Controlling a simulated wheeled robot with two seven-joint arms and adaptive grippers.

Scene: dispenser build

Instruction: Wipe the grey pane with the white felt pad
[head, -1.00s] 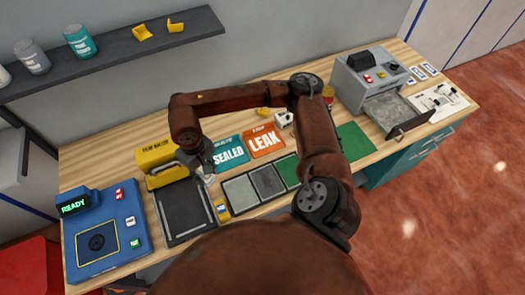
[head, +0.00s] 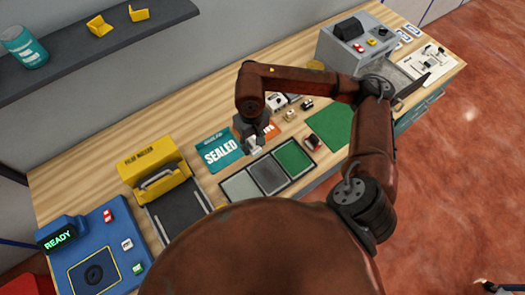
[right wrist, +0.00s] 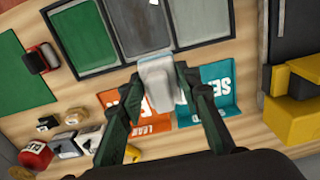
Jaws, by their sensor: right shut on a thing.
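My right gripper (head: 256,146) is shut on the white felt pad (right wrist: 157,75), a pale block between its fingertips in the right wrist view. The pad hangs over the edge of a dark three-part tray (head: 254,186). The tray holds a light grey pane (head: 239,187), a darker grey pane (head: 268,174) and a green one (head: 293,158). In the right wrist view the pad's tip overlaps the lower edge of the darker grey pane (right wrist: 140,28); I cannot tell whether it touches. The light grey pane (right wrist: 201,18) lies to its right there. My left gripper is not in view.
The yellow film sealer (head: 155,170) and blue READY device (head: 95,250) are left. A green mat (head: 331,125) and grey machine (head: 350,45) are right. Small items stand behind the gripper.

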